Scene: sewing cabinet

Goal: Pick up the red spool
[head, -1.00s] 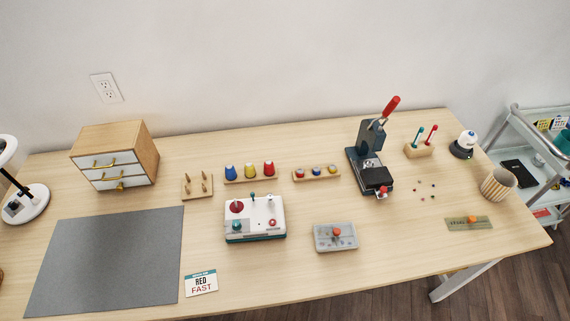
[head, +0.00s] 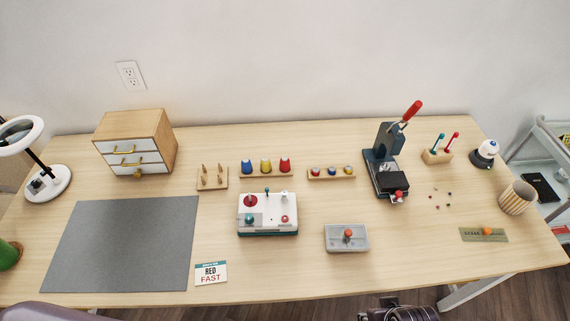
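The red spool (head: 285,164) stands upright at the right end of a small wooden rack (head: 266,175) near the back middle of the table. A yellow spool (head: 265,165) and a blue spool (head: 246,166) stand to its left on the same rack. My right gripper (head: 393,309) shows only partly at the bottom edge, in front of the table and far from the red spool. Its fingers cannot be made out. At the bottom left only a rounded part of my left arm shows; my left gripper is out of view.
A white machine (head: 268,216) stands just in front of the spool rack. A peg board (head: 212,183) is to its left and a rack of small coloured pieces (head: 331,174) to its right. A dark press (head: 385,172) stands further right. The grey mat (head: 120,245) is bare.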

